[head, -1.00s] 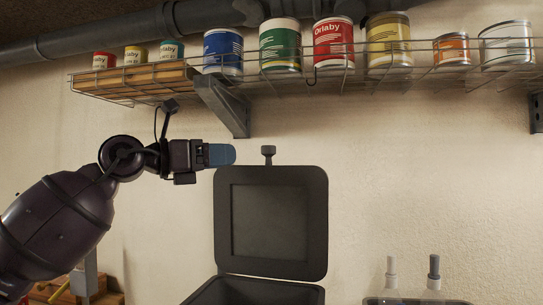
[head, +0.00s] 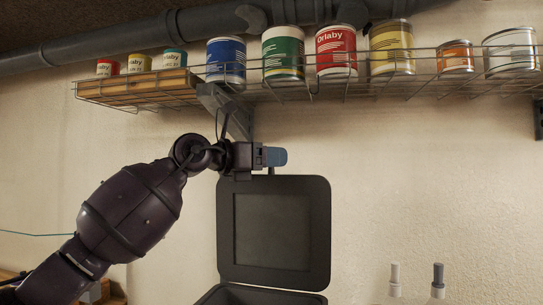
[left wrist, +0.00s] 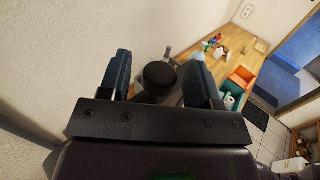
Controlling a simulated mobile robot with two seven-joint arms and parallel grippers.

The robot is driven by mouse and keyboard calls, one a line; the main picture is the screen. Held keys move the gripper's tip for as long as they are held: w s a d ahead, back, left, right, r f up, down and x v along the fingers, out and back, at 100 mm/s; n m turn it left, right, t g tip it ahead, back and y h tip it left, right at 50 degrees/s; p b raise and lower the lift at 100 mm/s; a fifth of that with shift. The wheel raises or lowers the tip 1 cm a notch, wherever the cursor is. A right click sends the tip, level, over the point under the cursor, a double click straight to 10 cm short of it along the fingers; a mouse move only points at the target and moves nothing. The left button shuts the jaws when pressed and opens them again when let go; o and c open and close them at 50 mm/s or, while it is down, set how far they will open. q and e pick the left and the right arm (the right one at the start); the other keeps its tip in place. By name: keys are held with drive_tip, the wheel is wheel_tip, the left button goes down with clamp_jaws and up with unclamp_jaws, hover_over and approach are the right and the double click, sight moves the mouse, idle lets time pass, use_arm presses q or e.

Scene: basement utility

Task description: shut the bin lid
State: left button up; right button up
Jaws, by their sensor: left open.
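The dark bin lid (head: 274,232) stands open and upright against the wall, above the dark bin (head: 262,297), whose top edge shows at the bottom of the head view. My left gripper (head: 275,157) is at the lid's top edge, its blue fingertips pointing right. It hides the knob on the lid's top; only a bit of stem shows. In the left wrist view a dark round knob (left wrist: 159,75) lies between the two spread blue fingers of my left gripper (left wrist: 158,78). The fingers look apart from it. My right gripper is out of view.
A wire shelf (head: 345,90) with several paint cans runs above my left arm, its bracket (head: 226,112) close over the wrist. Two bottles (head: 437,281) stand at lower right. The left wrist view shows a wooden worktop (left wrist: 228,42) with small items.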

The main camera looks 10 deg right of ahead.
use_arm(q)
drive_tip(key=shift+w+d, duration=0.15)
drive_tip(key=shift+d, duration=0.15)
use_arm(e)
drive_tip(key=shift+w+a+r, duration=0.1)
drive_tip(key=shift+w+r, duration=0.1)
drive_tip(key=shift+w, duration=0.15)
use_arm(q)
drive_tip(key=shift+c, duration=0.3)
drive_tip(key=c, duration=0.7)
drive_tip(key=shift+c, duration=1.4)
clamp_jaws()
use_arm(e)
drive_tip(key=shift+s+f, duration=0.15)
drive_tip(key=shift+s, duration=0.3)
